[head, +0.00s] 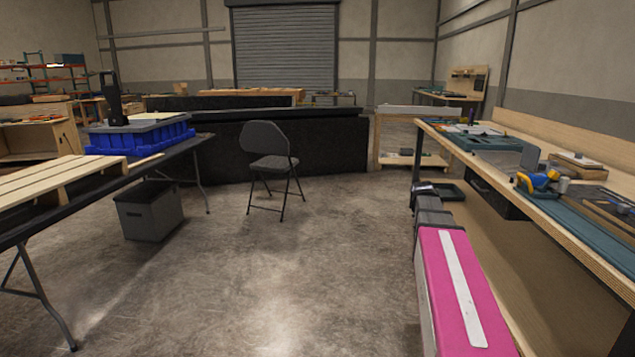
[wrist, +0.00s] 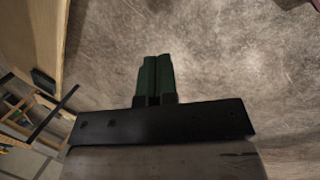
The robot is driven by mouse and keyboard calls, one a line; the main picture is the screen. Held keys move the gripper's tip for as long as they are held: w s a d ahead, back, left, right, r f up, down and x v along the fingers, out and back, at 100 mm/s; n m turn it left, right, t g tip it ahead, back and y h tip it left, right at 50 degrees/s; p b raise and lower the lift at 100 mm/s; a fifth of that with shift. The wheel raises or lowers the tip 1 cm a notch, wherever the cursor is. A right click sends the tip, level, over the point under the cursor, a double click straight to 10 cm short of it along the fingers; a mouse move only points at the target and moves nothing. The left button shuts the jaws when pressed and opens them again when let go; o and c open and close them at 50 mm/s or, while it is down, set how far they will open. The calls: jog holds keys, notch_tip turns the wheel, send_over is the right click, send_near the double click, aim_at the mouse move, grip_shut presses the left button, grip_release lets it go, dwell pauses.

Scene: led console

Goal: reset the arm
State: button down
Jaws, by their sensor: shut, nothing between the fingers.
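My gripper (wrist: 155,58) shows in the wrist view, with its two dark green fingers side by side and shut. Nothing is between them. The concrete floor lies behind the fingers, and they touch nothing that I can see. In the head view my arm, with a pink cover and a white strip, reaches forward from the bottom right, beside the workbench. The fingers cannot be made out clearly in the head view.
A long wooden workbench (head: 575,233) with tools and a grey-green case (head: 490,150) runs along the right. A folding chair (head: 268,150) stands mid-floor. On the left are a table with blue bins (head: 125,140) and a grey box (head: 150,212). The middle floor (head: 290,260) is clear.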

jog(key=s+a+f+m+g+y, duration=0.1)
jog(key=s+a+f+m+y, duration=0.2)
jog(key=s+a+f+m, duration=0.5)
jog(key=s+a+f, duration=0.8)
jog(key=a+f, duration=0.3)
jog(key=a, duration=0.1)
jog(key=shift+s, duration=0.2)
